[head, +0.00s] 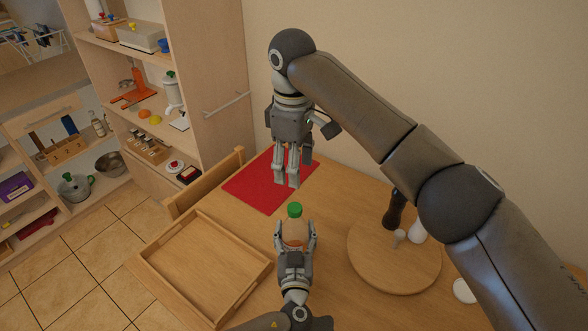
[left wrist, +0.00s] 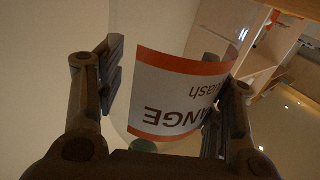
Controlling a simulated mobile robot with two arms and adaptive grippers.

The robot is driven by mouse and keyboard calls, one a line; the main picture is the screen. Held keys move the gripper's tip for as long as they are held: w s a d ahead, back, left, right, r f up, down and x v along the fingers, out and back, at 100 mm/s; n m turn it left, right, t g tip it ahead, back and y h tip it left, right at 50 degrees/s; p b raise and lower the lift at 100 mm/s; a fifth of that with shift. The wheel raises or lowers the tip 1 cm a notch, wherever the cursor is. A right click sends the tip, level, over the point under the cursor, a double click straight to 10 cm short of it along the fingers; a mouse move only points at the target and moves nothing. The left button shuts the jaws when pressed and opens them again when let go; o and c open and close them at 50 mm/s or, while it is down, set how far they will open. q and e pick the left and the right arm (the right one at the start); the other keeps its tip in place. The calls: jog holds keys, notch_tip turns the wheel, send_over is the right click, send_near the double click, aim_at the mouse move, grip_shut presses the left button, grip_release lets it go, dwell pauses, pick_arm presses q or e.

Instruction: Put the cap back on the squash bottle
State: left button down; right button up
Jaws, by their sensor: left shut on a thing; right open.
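My left gripper (head: 295,238) is shut around the bottle's body. The green cap (head: 295,210) shows at the bottle's top; I cannot tell whether it is seated fully. My right gripper (head: 287,182) is open and empty, pointing down over the red mat, behind the bottle and apart from it.
A wooden tray (head: 163,262) lies at the left of the table. A round wooden board (head: 393,273) at the right bears a dark mill (head: 394,211) and small white items. A chair (head: 206,184) and a full shelf (head: 218,75) stand beyond the table. The red mat (head: 250,190) is bare.

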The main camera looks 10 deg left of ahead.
pick_arm(q)
jog(key=shift+c, duration=1.5)
grip_release()
jog(key=v, duration=1.2)
